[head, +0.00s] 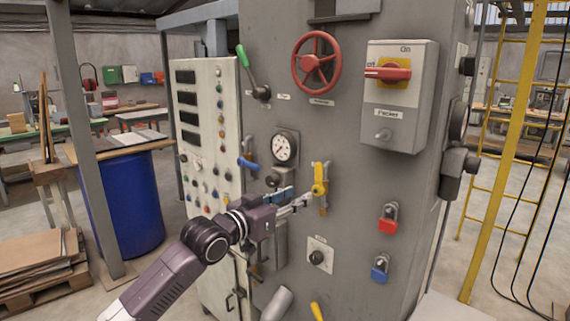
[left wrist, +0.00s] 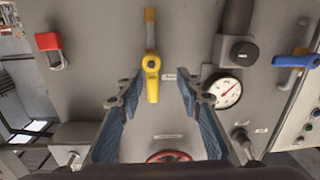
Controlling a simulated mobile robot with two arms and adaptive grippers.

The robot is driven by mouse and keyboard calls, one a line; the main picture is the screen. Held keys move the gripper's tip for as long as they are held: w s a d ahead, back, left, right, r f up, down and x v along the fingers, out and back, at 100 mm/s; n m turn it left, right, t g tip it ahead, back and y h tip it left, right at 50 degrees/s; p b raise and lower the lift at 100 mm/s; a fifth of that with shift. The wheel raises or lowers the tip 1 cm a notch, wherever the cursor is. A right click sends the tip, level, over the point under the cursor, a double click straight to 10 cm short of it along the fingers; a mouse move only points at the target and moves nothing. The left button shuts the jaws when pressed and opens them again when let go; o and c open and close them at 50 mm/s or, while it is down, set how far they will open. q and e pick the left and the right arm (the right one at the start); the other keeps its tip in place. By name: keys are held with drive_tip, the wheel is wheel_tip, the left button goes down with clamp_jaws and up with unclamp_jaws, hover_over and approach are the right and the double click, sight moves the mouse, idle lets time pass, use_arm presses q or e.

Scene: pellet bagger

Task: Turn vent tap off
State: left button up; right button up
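A yellow tap (head: 320,180) sits on a short brass pipe on the grey machine front, its handle in line with the pipe. A blue-handled tap (head: 247,163) is further left; the small labels are not readable. My left gripper (head: 298,198) is just left of the yellow tap, pointing at the panel. In the left wrist view my left gripper (left wrist: 161,84) is open, with blue-padded fingers apart. The yellow tap (left wrist: 152,78) shows between the fingertips, nearer the left one, and contact cannot be told. The blue tap (left wrist: 296,61) is at the right. My right gripper is not in view.
A pressure gauge (head: 284,147) is above my gripper, and a red handwheel (head: 316,62) is higher up. A box with a red rotary switch (head: 388,73) is upper right. Red (head: 388,217) and blue (head: 380,267) padlocks and a black knob (head: 317,257) are lower on the panel.

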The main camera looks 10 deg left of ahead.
use_arm(q)
approach(317, 171)
drive_tip(key=w, duration=0.2)
drive_tip(key=shift+m+h, duration=0.4)
drive_tip(key=p+x, duration=0.1)
drive_tip(key=x, duration=0.2)
drive_tip(key=p+x, duration=0.1)
drive_tip(key=x, duration=0.3)
drive_tip(key=shift+d+f, duration=0.2)
drive_tip(key=shift+d, duration=0.25)
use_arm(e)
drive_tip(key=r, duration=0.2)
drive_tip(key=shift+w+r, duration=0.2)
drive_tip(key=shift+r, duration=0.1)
use_arm(q)
drive_tip(key=shift+c, duration=0.3)
clamp_jaws()
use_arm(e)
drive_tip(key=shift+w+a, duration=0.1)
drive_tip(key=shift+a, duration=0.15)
